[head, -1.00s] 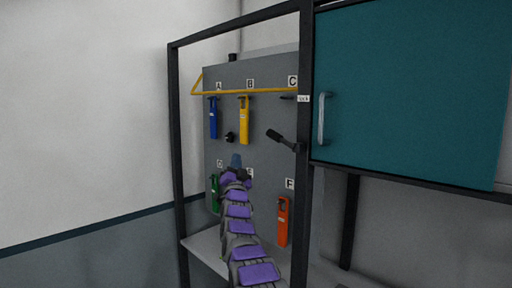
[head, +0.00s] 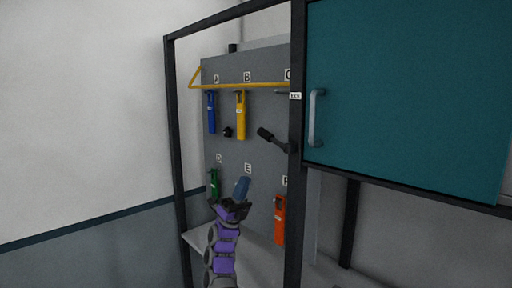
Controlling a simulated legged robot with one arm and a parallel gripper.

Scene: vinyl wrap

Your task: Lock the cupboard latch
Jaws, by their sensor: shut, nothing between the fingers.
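The teal cupboard door (head: 410,95) fills the upper right, with a grey vertical handle (head: 315,118) near its left edge. It looks shut. A black latch lever (head: 270,138) juts out to the left from the dark frame post beside the door, tilted up at its free end. A small white label (head: 295,96) sits on the post above it.
A grey panel behind holds blue (head: 211,113), yellow (head: 241,116), green (head: 214,185) and orange (head: 280,220) hanging tools. A yellow bar (head: 240,86) crosses the panel's top. Dark frame posts (head: 176,130) stand on both sides; a light shelf (head: 262,254) lies below.

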